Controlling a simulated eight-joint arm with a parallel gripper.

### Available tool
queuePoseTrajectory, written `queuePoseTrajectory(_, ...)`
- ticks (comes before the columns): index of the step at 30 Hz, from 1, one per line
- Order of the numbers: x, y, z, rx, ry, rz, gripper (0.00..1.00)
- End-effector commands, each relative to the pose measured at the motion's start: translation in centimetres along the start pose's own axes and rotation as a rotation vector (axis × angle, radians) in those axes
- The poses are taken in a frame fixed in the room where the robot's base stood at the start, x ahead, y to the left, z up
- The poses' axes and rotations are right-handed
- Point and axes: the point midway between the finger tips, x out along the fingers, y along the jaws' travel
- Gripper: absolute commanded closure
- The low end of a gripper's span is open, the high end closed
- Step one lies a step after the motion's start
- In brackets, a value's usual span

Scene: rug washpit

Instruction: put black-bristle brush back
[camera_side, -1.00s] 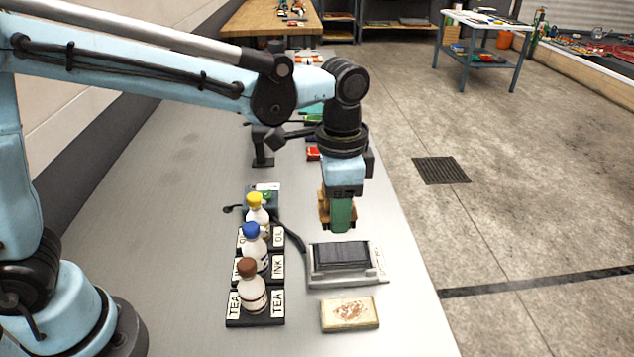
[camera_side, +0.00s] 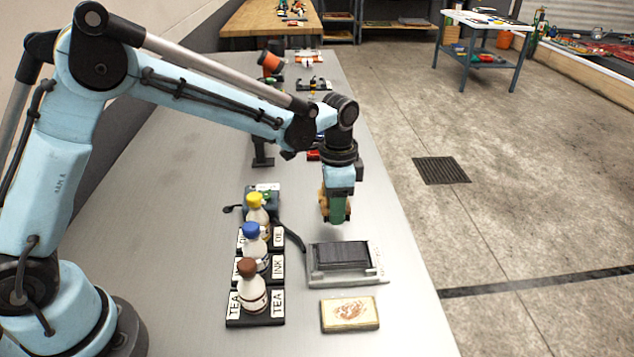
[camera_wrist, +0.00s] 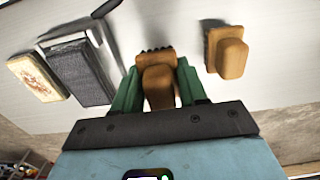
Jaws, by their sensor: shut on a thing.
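My gripper (camera_side: 337,212) has green fingers and hangs over the bench beyond the grey tray in the side view. In the wrist view my gripper (camera_wrist: 157,92) is shut on a brush (camera_wrist: 158,84) with a brown wooden back and dark bristles at its far edge. Part of the held brush (camera_side: 323,200) shows left of the fingers in the side view. A second wooden-backed brush (camera_wrist: 229,52) lies on the bench to the right in the wrist view. Its bristles are hard to make out.
A grey tray with a black ribbed pad (camera_side: 343,256) stands in front of my gripper, with a patterned rug sample (camera_side: 350,313) nearer the camera. A labelled rack (camera_side: 262,318) holds capped bottles (camera_side: 252,290) to the left. Bare bench lies left of the rack.

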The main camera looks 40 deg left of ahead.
Motion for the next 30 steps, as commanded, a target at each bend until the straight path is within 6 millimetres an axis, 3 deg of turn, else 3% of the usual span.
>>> queuePoseTrajectory(6,2.9,0.0,0.0,0.0,0.0,0.0,0.91)
queuePoseTrajectory(19,3.5,0.1,0.0,0.0,0.0,0.0,0.91)
queuePoseTrajectory(20,3.6,0.1,0.0,0.0,0.0,0.0,0.57)
queuePoseTrajectory(21,3.5,0.1,0.0,0.0,0.0,0.0,0.5)
queuePoseTrajectory(25,3.5,0.1,0.0,-0.001,0.0,0.0,0.32)
queuePoseTrajectory(30,3.5,0.1,0.0,-0.001,0.0,0.0,0.32)
